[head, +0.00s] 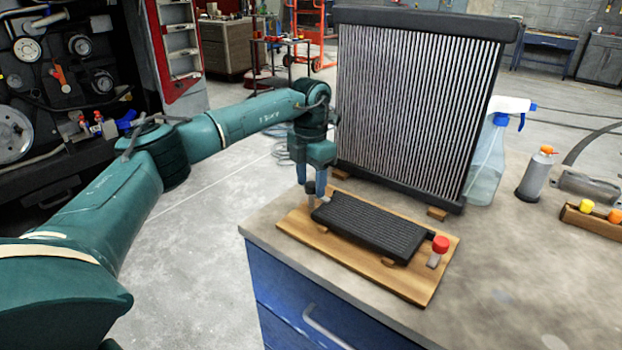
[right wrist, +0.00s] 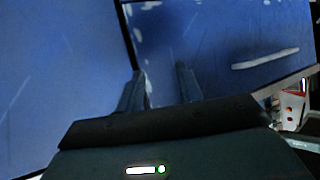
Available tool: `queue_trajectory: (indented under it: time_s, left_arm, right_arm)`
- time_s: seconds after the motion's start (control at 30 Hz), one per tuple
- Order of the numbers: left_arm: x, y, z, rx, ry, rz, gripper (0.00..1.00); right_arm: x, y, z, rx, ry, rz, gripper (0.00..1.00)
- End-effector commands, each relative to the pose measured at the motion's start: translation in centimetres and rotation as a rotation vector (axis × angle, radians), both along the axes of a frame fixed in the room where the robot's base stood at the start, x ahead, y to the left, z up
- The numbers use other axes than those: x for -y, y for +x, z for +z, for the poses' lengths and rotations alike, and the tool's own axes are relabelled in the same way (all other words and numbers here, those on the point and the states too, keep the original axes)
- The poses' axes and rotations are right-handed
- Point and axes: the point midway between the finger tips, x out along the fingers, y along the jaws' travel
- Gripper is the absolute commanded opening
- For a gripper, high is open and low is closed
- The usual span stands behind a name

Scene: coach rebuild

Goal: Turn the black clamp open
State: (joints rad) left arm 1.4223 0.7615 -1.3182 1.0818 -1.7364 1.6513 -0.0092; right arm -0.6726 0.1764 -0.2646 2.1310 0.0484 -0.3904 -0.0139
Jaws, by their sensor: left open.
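A black ribbed block (head: 370,228) lies on a wooden board (head: 415,288) at the near left corner of the bench. A clamp with a red knob (head: 440,243) stands at the block's right end. I cannot make out a separate black clamp; the block's left end is partly behind my left gripper (head: 315,197). That gripper points down at this end, open, its fingertips close to the board; I cannot tell whether they touch anything. My right gripper (right wrist: 162,88) shows in the right wrist view, fingers apart and empty, in front of blue cabinet panels.
A tall finned radiator (head: 415,110) stands on small wooden blocks right behind the board. A spray bottle (head: 488,160), a grey orange-capped bottle (head: 537,175) and a wooden rack (head: 595,222) stand further right. The bench top (head: 520,270) is clear at the front right.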

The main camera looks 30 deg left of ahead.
Motion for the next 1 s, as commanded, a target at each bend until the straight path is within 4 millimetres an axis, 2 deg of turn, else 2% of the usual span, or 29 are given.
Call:
queue_trajectory:
  time_s: [0.07,0.6,1.0]
  left_arm:
    - [-0.01,-0.01,0.0,0.0,0.0,0.0,0.49]
    - [0.0,0.0,0.03,0.0,0.0,0.0,0.05]
    - [0.0,0.02,0.16,-0.001,0.0,-0.072,0.04]
  right_arm:
    - [0.0,0.0,-0.01,0.0,-0.001,0.0,0.36]
    - [0.16,-0.07,-0.13,0.0,-0.01,0.008,0.36]
    - [0.18,-0.05,0.39,0.001,-0.015,0.009,0.36]
